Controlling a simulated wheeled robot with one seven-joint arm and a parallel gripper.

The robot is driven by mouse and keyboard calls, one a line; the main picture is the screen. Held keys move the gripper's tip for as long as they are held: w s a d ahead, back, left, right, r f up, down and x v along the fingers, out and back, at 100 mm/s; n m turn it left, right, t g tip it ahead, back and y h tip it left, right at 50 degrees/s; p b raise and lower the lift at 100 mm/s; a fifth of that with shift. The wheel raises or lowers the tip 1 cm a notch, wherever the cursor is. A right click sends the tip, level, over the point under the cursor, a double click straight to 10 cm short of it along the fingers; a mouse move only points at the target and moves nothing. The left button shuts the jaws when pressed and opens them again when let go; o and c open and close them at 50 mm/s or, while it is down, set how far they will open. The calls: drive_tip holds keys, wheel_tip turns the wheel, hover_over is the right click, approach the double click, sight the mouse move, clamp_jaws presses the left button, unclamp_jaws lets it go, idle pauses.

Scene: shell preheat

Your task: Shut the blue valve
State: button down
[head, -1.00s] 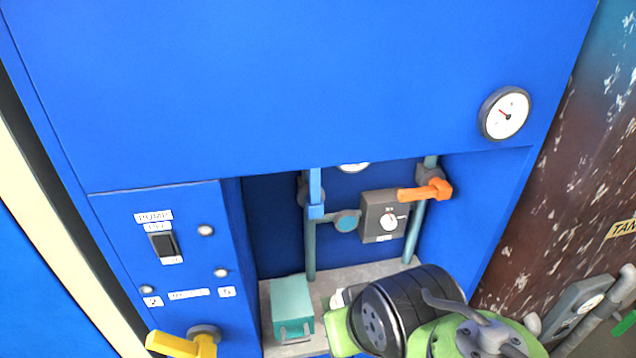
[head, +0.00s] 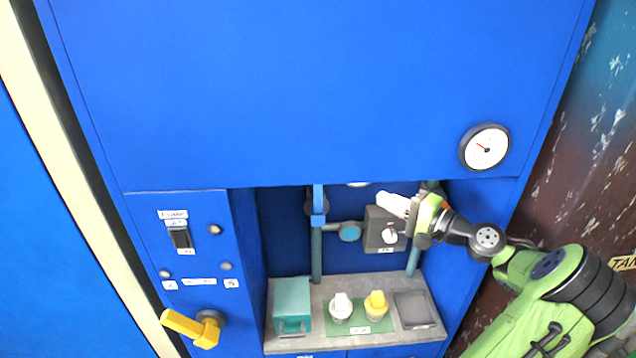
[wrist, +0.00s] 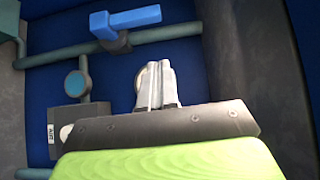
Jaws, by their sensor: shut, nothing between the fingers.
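The blue valve (head: 318,204) is at the left of the recess in the blue cabinet, on a vertical teal pipe. Its lever lies in line with that pipe. In the wrist view the blue lever (wrist: 135,17) shows at the top, above the fingers and apart from them. My gripper (head: 384,199) is shut and empty in front of the recess, to the right of the blue valve, pointing left. In the wrist view its fingertips (wrist: 157,70) are together, with the round end of something pale partly hidden behind them.
My gripper hides most of the orange valve. A grey dial box (head: 380,238) sits between the pipes. Below are a teal box (head: 292,303), a white-topped bottle (head: 341,306), a yellow-topped bottle (head: 376,304) and a dark tray (head: 413,309). A yellow lever (head: 183,325) juts out at lower left.

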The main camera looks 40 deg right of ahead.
drive_tip(key=shift+d, duration=0.1)
hover_over(318, 201)
drive_tip(key=s+d, duration=0.3)
drive_tip(key=s, duration=0.1)
drive_tip(key=shift+w+a, duration=0.2)
drive_tip(key=shift+w, duration=0.05)
drive_tip(key=shift+d+r+p, duration=0.1)
drive_tip(key=shift+r+p, duration=0.05)
drive_tip(key=shift+p, duration=0.2)
